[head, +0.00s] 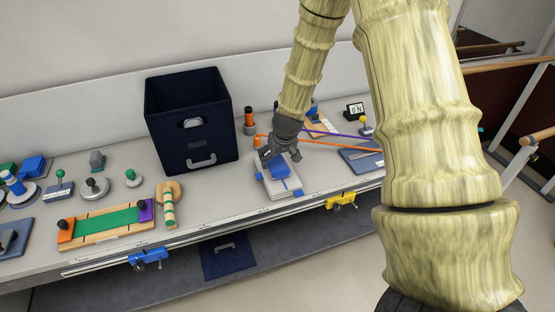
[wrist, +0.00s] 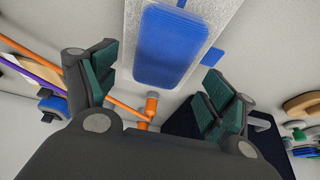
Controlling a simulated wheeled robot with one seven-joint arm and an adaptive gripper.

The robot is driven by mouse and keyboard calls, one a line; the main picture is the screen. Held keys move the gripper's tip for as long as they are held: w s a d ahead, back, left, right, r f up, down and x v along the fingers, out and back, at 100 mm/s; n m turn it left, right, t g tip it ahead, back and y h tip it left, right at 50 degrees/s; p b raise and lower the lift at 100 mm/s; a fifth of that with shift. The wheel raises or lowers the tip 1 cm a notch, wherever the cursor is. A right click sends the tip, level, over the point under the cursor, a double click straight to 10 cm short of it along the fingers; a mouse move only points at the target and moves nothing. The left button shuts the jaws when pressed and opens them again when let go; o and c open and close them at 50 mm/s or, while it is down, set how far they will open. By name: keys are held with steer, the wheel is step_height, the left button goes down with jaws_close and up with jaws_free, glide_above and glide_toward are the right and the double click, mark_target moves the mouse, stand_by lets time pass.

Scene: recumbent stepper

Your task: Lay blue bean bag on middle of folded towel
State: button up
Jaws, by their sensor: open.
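The blue bean bag (head: 281,167) lies flat on the pale grey folded towel (head: 283,192). In the wrist view the bean bag (wrist: 171,45) sits on the towel (wrist: 222,14), with towel showing on both sides of it. Blue bands or tabs show at the towel's edges. My gripper (head: 272,156) is open, at the bean bag's far end. In the wrist view its spread fingers (wrist: 160,75) hold nothing, and the bag lies ahead between them. The far end of the towel is partly hidden by my gripper.
A dark blue bin (head: 191,135) stands to the left of the towel. An orange post (head: 249,121) and orange and purple bands lie behind and right. A wooden board with a green strip (head: 107,223) lies further left. A yellow clamp (head: 342,200) is on the front edge.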

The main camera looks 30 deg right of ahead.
steer(key=b+v, duration=0.2)
steer(key=v, duration=0.9)
steer(key=shift+s+f, duration=0.1)
stand_by(0.5)
